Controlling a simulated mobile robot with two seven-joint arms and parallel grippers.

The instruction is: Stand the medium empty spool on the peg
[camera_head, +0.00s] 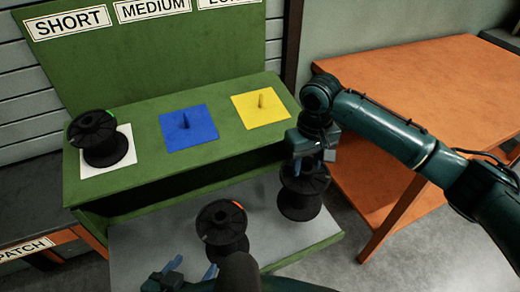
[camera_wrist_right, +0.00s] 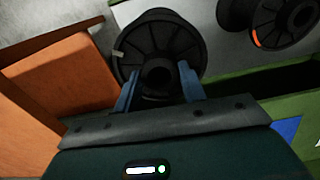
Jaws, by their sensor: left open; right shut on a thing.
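My right gripper (camera_head: 310,164) is shut on a black spool (camera_head: 302,196), held by its upper end near the right end of the grey lower shelf. In the right wrist view the blue fingers (camera_wrist_right: 160,86) grip this spool (camera_wrist_right: 158,45). I cannot tell whether its bottom touches the shelf. The blue plate (camera_head: 205,137) with an upright bare peg (camera_head: 186,120) lies under the MEDIUM sign (camera_head: 152,8). A second black spool (camera_head: 222,226) with an orange mark stands on the lower shelf. My left gripper (camera_head: 190,276) is open and empty beside it, partly cut off by the frame.
A third black spool (camera_head: 98,140) stands on the white plate (camera_head: 122,157) at left. The yellow plate (camera_head: 262,108) has a bare peg. The green bench (camera_head: 130,181) overhangs the grey shelf (camera_head: 140,240). An orange table (camera_head: 440,80) stands at right, close to my right arm.

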